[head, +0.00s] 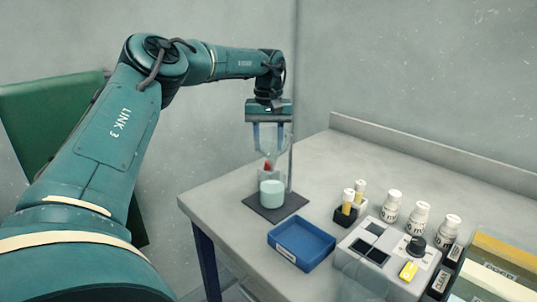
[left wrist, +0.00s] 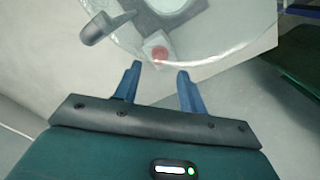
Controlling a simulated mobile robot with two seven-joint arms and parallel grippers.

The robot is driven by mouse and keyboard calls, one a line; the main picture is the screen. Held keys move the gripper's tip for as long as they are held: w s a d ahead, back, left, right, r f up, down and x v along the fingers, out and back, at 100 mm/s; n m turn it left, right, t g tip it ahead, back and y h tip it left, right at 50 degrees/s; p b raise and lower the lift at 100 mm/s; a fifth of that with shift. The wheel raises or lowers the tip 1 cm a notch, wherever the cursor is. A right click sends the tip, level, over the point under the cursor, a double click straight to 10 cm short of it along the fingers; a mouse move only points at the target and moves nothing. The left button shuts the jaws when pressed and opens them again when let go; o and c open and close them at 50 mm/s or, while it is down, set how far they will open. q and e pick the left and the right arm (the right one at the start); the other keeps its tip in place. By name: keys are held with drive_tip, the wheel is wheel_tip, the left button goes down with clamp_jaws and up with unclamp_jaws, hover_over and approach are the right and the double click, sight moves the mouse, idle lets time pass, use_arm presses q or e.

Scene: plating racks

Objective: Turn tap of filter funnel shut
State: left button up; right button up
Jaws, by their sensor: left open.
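The clear filter funnel (head: 284,140) is held on a stand at the back left of the table. Its small red tap (head: 267,166) shows just above a beaker (head: 271,190) of pale liquid. My left gripper (head: 268,148) points down at the funnel, its blue fingers apart with nothing visible between them. In the left wrist view, the funnel's wide clear rim (left wrist: 240,55) fills the top, and the red tap (left wrist: 159,53) shows just beyond the fingertips (left wrist: 160,70). The tap handle's exact angle is too small to tell. My right gripper is out of view.
The stand's upright rod (head: 291,165) rises close beside the gripper from a dark base (head: 292,206). A blue tray (head: 301,243), a small vial rack (head: 346,216), several white bottles (head: 421,217) and a grey device (head: 385,263) stand to the right. The table's back right is clear.

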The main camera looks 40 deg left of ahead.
sight(268, 162)
use_arm(q)
wheel_tip(268, 162, up, 8)
drive_tip(key=p, duration=0.1)
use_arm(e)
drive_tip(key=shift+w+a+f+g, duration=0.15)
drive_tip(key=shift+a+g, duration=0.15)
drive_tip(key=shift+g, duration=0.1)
use_arm(q)
drive_tip(key=shift+r, duration=0.1)
